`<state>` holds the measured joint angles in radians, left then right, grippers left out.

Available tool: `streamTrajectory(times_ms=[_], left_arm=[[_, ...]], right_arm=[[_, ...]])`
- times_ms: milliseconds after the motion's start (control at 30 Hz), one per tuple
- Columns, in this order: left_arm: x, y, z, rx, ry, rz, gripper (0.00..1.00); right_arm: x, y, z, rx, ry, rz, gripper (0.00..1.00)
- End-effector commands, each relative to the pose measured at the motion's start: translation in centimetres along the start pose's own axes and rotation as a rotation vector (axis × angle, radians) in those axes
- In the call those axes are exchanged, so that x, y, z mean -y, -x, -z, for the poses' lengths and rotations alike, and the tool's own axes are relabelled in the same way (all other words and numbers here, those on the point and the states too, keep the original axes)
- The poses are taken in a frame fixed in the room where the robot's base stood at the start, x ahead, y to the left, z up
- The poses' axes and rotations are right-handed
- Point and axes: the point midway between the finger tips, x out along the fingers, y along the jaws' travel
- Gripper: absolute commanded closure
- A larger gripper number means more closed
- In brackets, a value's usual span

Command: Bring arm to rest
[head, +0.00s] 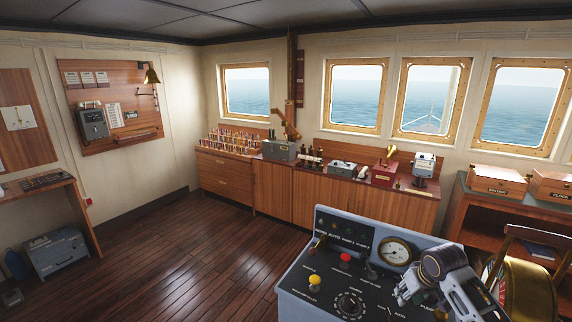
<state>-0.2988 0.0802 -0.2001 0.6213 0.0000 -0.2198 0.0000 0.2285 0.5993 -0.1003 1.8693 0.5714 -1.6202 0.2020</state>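My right arm comes in at the lower right, over the right part of a grey-blue control console. No held object can be made out. My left gripper and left arm are not in view.
The console (297,280) carries a yellow knob (314,281), a red knob (345,259), a dial (351,304) and a round gauge (395,251). A brass wheel-like drum (530,293) stands at the right. Wooden cabinets (225,172) line the back wall.

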Motion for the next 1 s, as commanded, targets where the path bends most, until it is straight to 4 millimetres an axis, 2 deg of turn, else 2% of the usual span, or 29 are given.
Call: streamTrajectory(times_ms=[167, 533, 1000], left_arm=[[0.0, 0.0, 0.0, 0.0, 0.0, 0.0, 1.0], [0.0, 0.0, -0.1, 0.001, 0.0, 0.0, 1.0], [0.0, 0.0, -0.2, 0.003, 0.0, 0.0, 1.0]], right_arm=[[2.1, -1.1, -2.3, 0.011, 0.031, 0.007, 0.67], [7.7, -3.0, -9.1, 0.031, 0.106, 0.026, 0.67], [13.2, -2.3, -17.5, 0.042, 0.149, 0.047, 0.67]])
